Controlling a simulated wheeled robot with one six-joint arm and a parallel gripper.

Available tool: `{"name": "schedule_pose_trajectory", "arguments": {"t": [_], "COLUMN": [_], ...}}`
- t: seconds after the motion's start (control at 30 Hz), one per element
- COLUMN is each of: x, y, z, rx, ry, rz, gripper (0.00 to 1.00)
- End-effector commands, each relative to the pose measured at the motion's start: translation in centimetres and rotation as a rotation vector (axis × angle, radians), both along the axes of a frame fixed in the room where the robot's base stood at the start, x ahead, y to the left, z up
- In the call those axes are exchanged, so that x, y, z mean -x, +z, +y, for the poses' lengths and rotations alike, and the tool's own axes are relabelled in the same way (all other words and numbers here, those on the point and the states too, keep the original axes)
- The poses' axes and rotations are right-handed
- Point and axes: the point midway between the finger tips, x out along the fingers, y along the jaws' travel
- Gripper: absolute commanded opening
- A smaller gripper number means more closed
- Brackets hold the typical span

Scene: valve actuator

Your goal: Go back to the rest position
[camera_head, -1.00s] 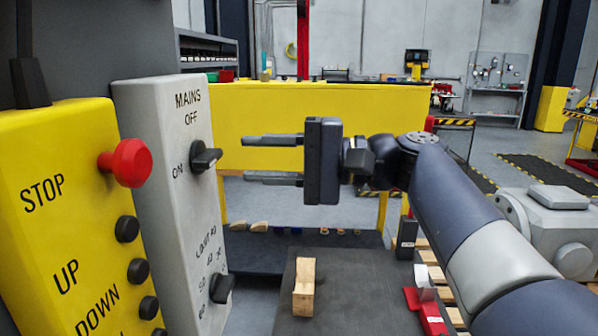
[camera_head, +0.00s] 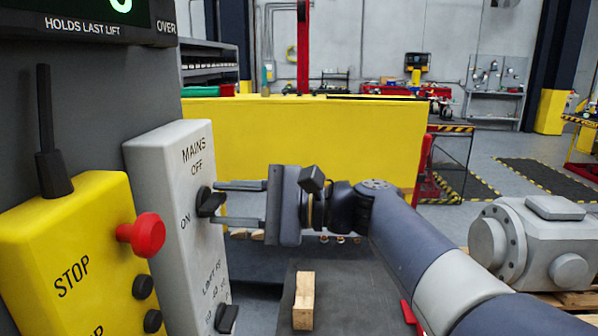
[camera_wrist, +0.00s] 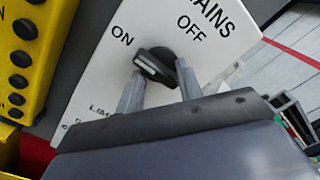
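My gripper (camera_head: 217,203) is in front of the grey-white MAINS box (camera_head: 170,160), with its two fingers apart. The black MAINS switch knob (camera_head: 208,201) is at the fingertips. In the wrist view the knob (camera_wrist: 157,67) shows between the tips of my gripper (camera_wrist: 158,88), with the ON and OFF labels above it. The fingers look spread around the knob. I cannot tell whether either finger touches it. My arm reaches in from the lower right and is not in a folded pose.
A yellow control box (camera_head: 75,235) with a red stop button (camera_head: 142,235) stands just left of the MAINS box. A wooden block (camera_head: 304,300) is on a dark surface below my gripper. A grey valve actuator (camera_head: 530,245) is at the right. A yellow barrier (camera_head: 330,140) stands behind.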

Motion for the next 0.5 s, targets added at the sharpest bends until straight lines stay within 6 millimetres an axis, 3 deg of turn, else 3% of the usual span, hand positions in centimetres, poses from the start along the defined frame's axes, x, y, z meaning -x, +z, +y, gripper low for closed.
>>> {"name": "schedule_pose_trajectory", "arguments": {"t": [0.5], "x": [-0.01], "y": [0.09], "z": [0.0], "rx": [-0.022], "ry": [0.0], "rz": [0.28], "gripper": [0.35]}}
